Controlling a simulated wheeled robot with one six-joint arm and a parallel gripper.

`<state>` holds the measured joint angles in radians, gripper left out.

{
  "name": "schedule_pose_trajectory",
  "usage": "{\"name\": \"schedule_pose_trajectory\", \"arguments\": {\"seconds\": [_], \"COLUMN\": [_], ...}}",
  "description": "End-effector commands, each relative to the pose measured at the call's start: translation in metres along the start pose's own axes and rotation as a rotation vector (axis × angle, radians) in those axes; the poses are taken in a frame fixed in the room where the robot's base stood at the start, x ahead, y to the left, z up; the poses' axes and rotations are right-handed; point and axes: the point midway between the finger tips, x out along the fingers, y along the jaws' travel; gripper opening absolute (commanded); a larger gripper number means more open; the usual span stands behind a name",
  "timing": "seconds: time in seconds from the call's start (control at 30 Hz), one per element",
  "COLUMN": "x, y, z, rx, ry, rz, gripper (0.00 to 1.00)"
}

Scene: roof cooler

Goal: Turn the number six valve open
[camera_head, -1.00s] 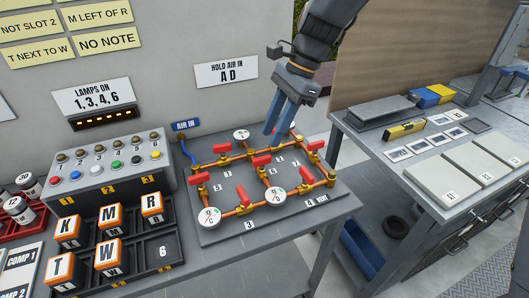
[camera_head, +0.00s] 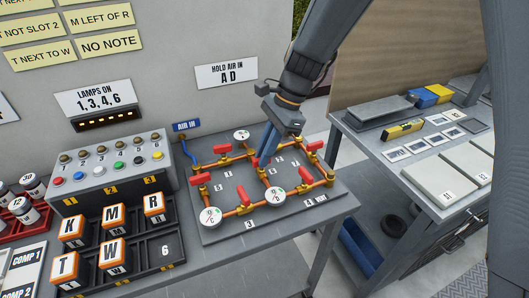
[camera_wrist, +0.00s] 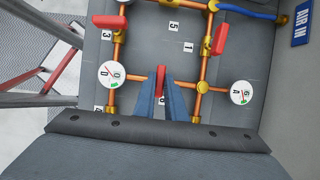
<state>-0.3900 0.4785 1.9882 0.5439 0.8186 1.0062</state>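The valve board (camera_head: 225,232) carries copper pipes, brass joints, red valve handles and round gauges. My gripper (camera_head: 264,163) is down at the pipes in the far part of the board. In the wrist view, its two blue fingers (camera_wrist: 163,82) stand on either side of a red handle (camera_wrist: 160,78), with a narrow gap. Whether they touch the handle is unclear. The handle lies across the pipe between gauge D (camera_wrist: 111,74) and gauge A (camera_wrist: 241,92).
A blue hose (camera_head: 186,149) feeds the board by the AIR IN sign (camera_head: 186,125). A switch box (camera_head: 111,176) and lettered cubes (camera_head: 116,220) stand to the left. Another bench (camera_head: 416,160) is on the right, across a gap.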

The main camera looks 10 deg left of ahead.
Motion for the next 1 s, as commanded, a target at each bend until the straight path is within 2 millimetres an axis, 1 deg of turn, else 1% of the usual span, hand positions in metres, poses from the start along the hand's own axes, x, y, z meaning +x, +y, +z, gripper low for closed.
{"name": "schedule_pose_trajectory", "arguments": {"seconds": [0.27, 0.47, 0.67, 1.0], "x": [-0.0004, -0.0005, -0.0009, -0.0003], "y": [-0.0001, -0.0004, -0.0017, -0.0041], "z": [-0.0001, 0.0000, 0.0004, 0.0013], "rx": [-0.007, -0.059, -0.177, -0.470], "ry": [0.000, 0.000, 0.000, 0.000], "rz": [0.003, 0.025, 0.074, 0.196], "gripper": [0.00, 0.00, 0.00, 0.00]}}
